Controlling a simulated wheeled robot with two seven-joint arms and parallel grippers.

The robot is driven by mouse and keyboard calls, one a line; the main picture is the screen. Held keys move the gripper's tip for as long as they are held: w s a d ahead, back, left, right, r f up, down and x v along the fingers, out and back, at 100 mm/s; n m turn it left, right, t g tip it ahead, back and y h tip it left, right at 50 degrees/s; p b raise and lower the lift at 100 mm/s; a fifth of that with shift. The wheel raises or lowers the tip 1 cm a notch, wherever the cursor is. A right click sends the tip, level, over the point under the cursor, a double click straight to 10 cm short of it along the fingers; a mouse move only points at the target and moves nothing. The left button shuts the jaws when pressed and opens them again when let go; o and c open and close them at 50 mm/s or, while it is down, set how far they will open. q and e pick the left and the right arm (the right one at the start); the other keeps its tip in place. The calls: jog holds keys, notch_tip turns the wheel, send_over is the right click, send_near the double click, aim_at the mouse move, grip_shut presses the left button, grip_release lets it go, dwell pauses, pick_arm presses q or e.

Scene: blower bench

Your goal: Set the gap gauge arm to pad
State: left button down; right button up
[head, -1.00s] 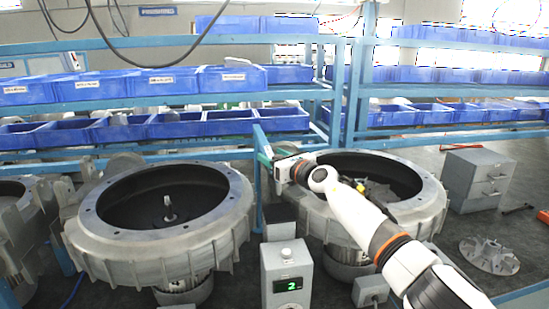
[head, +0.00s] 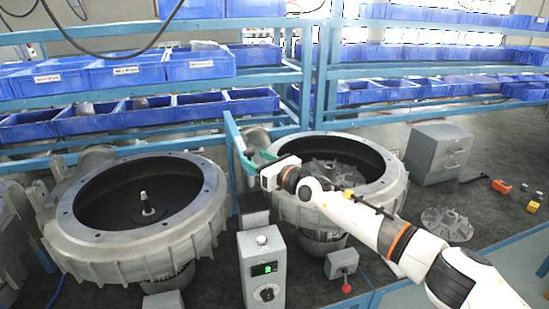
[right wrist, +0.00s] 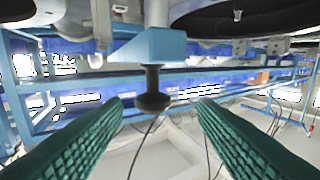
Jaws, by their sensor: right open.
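A blue upright bar (head: 233,147), which looks like the gap gauge arm, stands at the left rim of the right blower housing (head: 285,203). In the right wrist view, a blue block (right wrist: 150,45) has a black knob (right wrist: 153,92) between my green fingers. My right gripper (head: 246,150) is open beside the bar. Its fingers also show in the right wrist view (right wrist: 160,108), spread on either side of the knob. Whether they touch it cannot be told. The pad cannot be made out. My left gripper is not in view.
The left housing (head: 60,222) stands close by. A grey control box (head: 262,285) with a green display and a small box with a red knob (head: 342,264) are in front. Blue bins (head: 128,71) line the rack behind. A finned disc (head: 447,223) lies at the right.

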jog(key=shift+s+d+f, duration=0.1)
jog(key=shift+s+d, duration=0.1)
jog(key=shift+s, duration=0.25)
jog(key=shift+s+d, duration=0.25)
jog(key=shift+d, duration=0.45)
jog(key=shift+v, duration=1.7)
jog(key=shift+w, duration=0.15)
